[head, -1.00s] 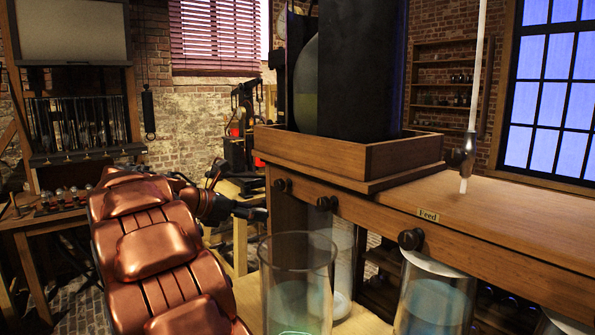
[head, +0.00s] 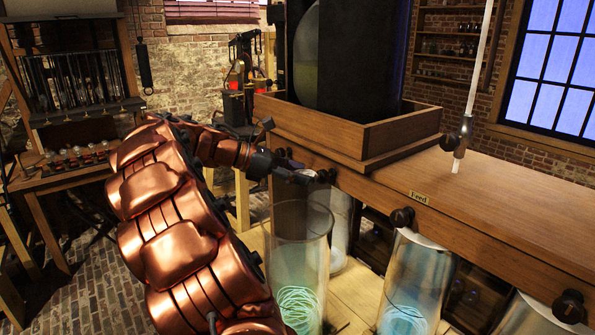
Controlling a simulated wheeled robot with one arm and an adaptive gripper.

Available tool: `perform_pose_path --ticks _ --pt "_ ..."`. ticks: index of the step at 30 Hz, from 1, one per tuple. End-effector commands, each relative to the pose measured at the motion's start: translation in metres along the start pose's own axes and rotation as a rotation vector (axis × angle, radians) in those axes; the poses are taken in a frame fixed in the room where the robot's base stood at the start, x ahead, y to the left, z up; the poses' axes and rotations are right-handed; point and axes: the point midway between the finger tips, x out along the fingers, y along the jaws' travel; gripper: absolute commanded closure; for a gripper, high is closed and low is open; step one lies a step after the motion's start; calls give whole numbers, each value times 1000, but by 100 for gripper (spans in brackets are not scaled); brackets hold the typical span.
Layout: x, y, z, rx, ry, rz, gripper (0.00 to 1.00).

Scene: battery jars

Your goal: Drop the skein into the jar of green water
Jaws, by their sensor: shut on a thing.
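My gripper (head: 298,173) is above the rim of the nearest glass jar, close to the knobs on the bench's front edge. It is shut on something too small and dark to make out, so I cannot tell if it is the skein. The nearest jar (head: 297,235) stands upright and holds pale blue-green water. A glowing green coil of loops (head: 300,306) lies low in it. A second jar (head: 414,275), to the right, holds bluer water with a cyan coil (head: 402,321) low inside.
A wooden bench (head: 480,205) with a "Feed" label and dark knobs (head: 402,217) runs behind and above the jars. A wooden tray (head: 400,130) on it holds a large dark block. A pale rod (head: 476,75) hangs at the right. A rack table (head: 70,165) stands left.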

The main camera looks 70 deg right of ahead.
Motion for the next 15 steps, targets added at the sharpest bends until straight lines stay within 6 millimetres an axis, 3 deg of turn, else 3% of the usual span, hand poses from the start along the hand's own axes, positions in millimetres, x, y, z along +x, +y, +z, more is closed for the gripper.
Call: perform_pose_path --ticks 15 --pt "18 0 -44 1 0 1 61"
